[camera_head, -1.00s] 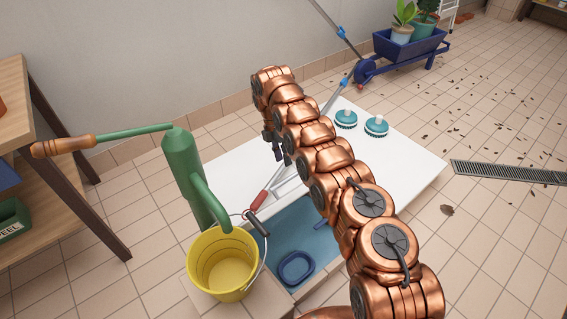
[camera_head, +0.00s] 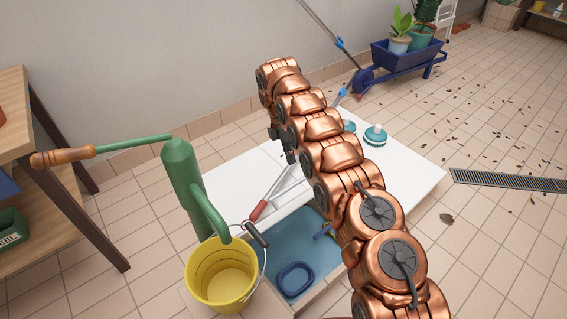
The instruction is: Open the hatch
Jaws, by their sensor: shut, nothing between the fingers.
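A low white platform (camera_head: 400,180) stands on the tiled floor by the wall. Its flat white top has a thin seam, and an open section at the front shows a blue basin (camera_head: 275,262). I cannot tell for certain which white panel is the hatch. A squeegee-like tool with a red grip (camera_head: 258,210) lies along the basin's far edge. My copper arm crosses the platform and hides part of its top. My gripper (camera_head: 290,157) shows as small dark parts under the arm's far end, above the white top. It is shut and empty; its fingertips are hard to make out.
A green hand pump (camera_head: 183,180) with a wooden handle stands left of the basin, a yellow bucket (camera_head: 221,293) under its spout. A blue dish (camera_head: 295,279) lies in the basin. A teal brush (camera_head: 376,135) sits on the platform. A shelf (camera_head: 60,190) stands left.

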